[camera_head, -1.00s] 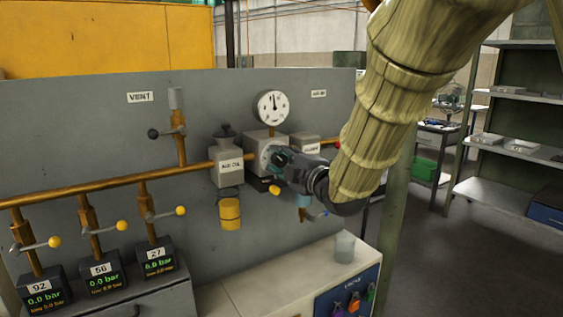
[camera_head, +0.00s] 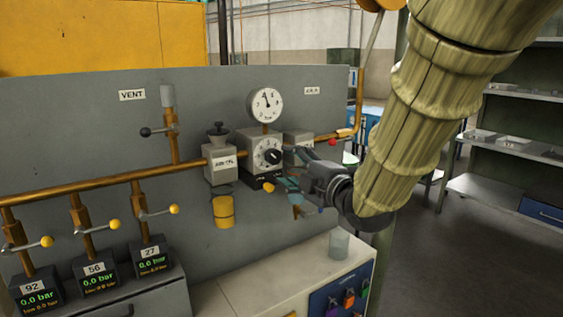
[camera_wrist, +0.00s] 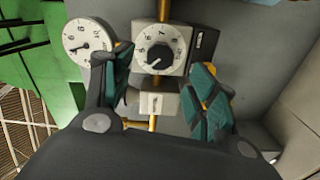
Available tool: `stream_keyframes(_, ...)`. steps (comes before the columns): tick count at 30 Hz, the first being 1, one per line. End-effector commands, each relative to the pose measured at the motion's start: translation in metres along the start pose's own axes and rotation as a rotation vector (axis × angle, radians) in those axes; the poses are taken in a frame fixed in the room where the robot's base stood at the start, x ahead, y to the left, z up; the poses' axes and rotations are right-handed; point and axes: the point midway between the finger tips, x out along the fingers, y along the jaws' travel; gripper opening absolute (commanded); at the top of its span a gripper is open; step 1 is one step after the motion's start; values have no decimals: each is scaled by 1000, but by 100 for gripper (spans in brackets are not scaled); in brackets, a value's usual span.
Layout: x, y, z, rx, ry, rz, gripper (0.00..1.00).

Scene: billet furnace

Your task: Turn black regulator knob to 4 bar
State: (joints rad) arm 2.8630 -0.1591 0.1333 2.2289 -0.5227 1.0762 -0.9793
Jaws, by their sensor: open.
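The black regulator knob (camera_head: 273,156) sits on the white numbered dial of a grey regulator box on the wall panel. In the wrist view the knob (camera_wrist: 158,56) shows beyond my fingers, with numbers around it; its exact setting is too small to read surely. My gripper (camera_wrist: 161,78) is open, its teal-padded fingers apart and nothing between them. In the head view my gripper (camera_head: 288,186) is just below and right of the knob, apart from it. A round white gauge (camera_head: 265,105) stands above the regulator; its needle points nearly straight up. The gauge (camera_wrist: 84,42) also shows in the wrist view.
A grey AIR OIL unit (camera_head: 221,160) with a yellow bowl (camera_head: 223,211) stands left of the regulator. A brass pipe (camera_head: 100,183) with yellow-knobbed levers runs left. A cabinet top (camera_head: 240,290) with a clear cup (camera_head: 339,243) lies below.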

Motion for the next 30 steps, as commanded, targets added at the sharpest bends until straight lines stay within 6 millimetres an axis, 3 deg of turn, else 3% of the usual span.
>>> stream_keyframes(3,-19,0,0,0,0,-1,58)
stream_keyframes(9,-40,0,0,-1,0,0,58)
stream_keyframes(23,-45,-1,1,2,-1,-2,58)
stream_keyframes(26,-45,-9,6,29,-14,-15,58)
stream_keyframes(30,-46,-44,27,132,-65,-66,58)
